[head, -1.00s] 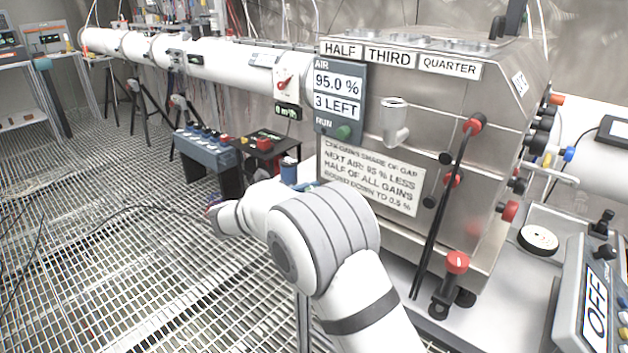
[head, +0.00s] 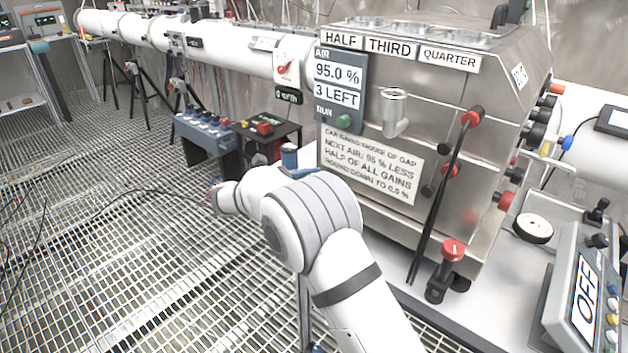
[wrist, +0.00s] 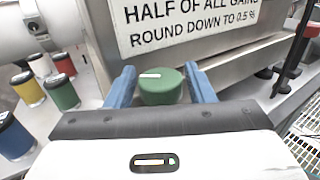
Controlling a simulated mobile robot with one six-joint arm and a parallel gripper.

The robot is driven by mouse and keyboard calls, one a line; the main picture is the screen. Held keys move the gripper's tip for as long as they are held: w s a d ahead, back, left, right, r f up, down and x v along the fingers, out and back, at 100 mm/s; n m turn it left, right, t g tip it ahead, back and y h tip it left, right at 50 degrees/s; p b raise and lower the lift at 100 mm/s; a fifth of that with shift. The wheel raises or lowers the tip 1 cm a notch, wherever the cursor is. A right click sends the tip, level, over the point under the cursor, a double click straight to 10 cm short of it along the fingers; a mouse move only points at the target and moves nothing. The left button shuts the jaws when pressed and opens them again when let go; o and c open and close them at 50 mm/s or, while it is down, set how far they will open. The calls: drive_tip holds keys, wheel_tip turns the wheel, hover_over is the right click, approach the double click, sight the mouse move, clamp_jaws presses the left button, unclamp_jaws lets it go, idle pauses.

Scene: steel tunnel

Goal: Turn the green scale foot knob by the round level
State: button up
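The green knob (wrist: 160,88), with a white mark on top, stands upright in the wrist view below the lettered sign. My gripper (wrist: 159,70) has its two blue fingers on either side of the knob. They look spread with slim gaps, though I cannot tell whether either touches it. I cannot make out the round level in either view.
The steel box (head: 440,100) with a lettered sign (head: 372,165) rises behind the knob. Jars with yellow (wrist: 28,88), green (wrist: 62,92) and blue (wrist: 14,135) bodies stand at left in the wrist view. A black rod (head: 440,200) leans at the box's front.

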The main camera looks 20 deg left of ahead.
drive_tip(key=shift+o, duration=1)
drive_tip(key=v, duration=0.7)
drive_tip(key=shift+s+a, duration=0.25)
drive_tip(key=shift+a, duration=0.1)
